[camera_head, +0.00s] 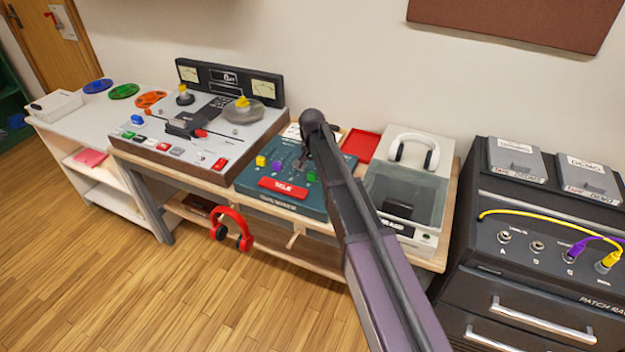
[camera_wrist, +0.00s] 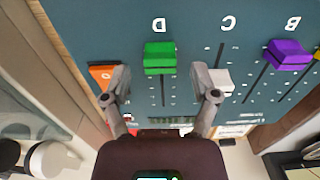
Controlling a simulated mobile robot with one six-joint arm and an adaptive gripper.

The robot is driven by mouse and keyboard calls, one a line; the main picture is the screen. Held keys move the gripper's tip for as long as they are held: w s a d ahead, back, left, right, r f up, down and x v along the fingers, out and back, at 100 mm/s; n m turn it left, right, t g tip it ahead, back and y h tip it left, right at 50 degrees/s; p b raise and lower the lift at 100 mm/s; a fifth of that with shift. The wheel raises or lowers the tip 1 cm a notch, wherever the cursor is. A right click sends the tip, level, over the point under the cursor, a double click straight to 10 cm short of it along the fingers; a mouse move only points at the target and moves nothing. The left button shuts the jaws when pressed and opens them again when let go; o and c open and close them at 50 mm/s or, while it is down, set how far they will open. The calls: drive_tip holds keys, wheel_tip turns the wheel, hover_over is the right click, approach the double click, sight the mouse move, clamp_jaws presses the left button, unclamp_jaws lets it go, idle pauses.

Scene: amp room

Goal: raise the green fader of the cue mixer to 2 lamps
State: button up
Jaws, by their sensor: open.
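The teal cue mixer (camera_head: 250,181) sits on the wooden bench, with its red label at the front edge. Its green fader (camera_head: 312,176) shows just beside my arm. In the wrist view the green fader (camera_wrist: 160,56) is at the slot marked D, near that letter. My gripper (camera_wrist: 163,84) is open over the mixer, one finger on each side of the D slot line. The fingers are apart from the green cap in the picture, a little below it. The small dots beside the slot are too small to tell whether any is lit. My arm hides part of the mixer.
A white fader (camera_wrist: 222,80) in column C is close beside my right finger. A purple fader (camera_wrist: 287,55) is farther right. An orange piece (camera_wrist: 102,75) is by the left finger. The tape machine (camera_head: 205,130) and turntable-like box (camera_head: 408,190) flank the mixer.

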drive_tip(key=shift+f+b, duration=0.8)
drive_tip(key=shift+f, duration=0.3)
